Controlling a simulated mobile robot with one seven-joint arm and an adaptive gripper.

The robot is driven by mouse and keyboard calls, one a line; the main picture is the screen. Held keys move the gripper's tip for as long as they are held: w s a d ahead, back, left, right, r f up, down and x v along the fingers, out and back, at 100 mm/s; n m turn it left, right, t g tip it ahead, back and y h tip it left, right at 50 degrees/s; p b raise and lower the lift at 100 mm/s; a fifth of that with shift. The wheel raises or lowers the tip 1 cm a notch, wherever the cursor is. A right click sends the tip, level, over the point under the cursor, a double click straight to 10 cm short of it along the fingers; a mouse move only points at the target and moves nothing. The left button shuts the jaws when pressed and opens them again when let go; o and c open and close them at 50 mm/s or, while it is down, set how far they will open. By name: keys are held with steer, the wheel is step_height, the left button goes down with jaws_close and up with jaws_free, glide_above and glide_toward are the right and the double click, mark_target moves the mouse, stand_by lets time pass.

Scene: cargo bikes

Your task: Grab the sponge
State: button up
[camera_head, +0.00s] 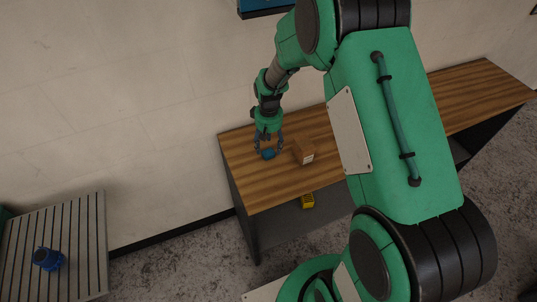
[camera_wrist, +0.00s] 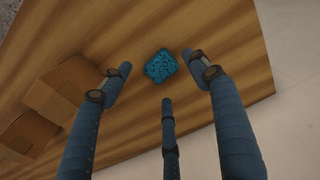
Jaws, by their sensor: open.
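The sponge (camera_wrist: 160,66) is a small blue speckled block lying on the wooden top of a bench (camera_head: 250,185). In the head view the sponge (camera_head: 268,154) shows between my fingertips near the bench's left end. My gripper (camera_head: 268,150) points down over it with its fingers spread. In the wrist view my gripper (camera_wrist: 158,80) has two fingers on the left and right of the sponge and one finger below it in the picture. All fingers look apart from the sponge. Nothing is held.
A brown cardboard box (camera_head: 304,151) stands on the bench just right of the sponge; it also shows in the wrist view (camera_wrist: 52,95). A yellow item (camera_head: 307,201) sits beneath the bench top. A blue object (camera_head: 47,259) rests on a slatted surface (camera_head: 85,240) at lower left. A wall is behind.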

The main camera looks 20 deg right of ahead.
mark_target(269, 152)
steer(key=shift+f, duration=2.45)
steer(key=c, duration=1)
